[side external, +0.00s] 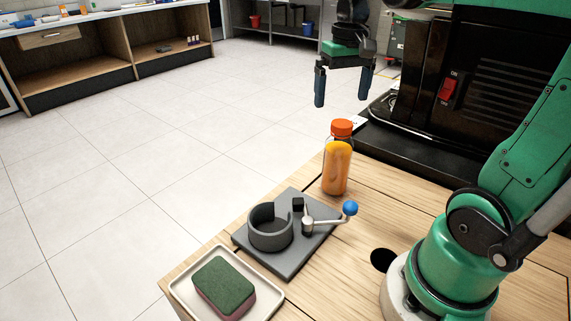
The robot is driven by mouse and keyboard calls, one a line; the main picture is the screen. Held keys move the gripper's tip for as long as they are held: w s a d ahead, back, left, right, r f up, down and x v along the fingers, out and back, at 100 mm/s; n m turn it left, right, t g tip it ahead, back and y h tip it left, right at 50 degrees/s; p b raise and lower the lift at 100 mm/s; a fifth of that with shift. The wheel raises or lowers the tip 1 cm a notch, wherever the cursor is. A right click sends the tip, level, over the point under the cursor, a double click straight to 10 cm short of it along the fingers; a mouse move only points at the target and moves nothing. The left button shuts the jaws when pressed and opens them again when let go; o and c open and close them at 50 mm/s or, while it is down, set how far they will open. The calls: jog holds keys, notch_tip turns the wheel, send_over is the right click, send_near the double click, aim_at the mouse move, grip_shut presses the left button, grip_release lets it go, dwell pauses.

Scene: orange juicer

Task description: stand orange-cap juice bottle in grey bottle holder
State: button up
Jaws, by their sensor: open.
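The juice bottle (337,168) has an orange cap and orange juice inside. It stands upright on the wooden table near its far edge. The grey bottle holder (270,232) is an open-sided ring on a flat grey base plate, nearer the camera and left of the bottle. The ring is empty. A lever with a blue ball knob (350,208) is on the holder's right side. My gripper (343,98) is open and empty, its fingers pointing down. In the picture it is above the bottle cap, apart from it.
A tray (181,288) with a green-topped sponge (224,280) sits at the table's front left corner. A black machine with a red switch (449,89) stands behind the bottle at the right. The table has a round dark hole (383,260) near my base.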

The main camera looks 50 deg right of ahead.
send_over(340, 141)
jog(key=d, duration=0.2)
jog(key=f, duration=0.2)
jog(key=w+f, duration=0.1)
jog(key=f, duration=0.1)
jog(key=shift+a+f, duration=0.15)
jog(key=shift+s+f, duration=0.1)
jog(key=shift+f, duration=3.1)
grip_shut()
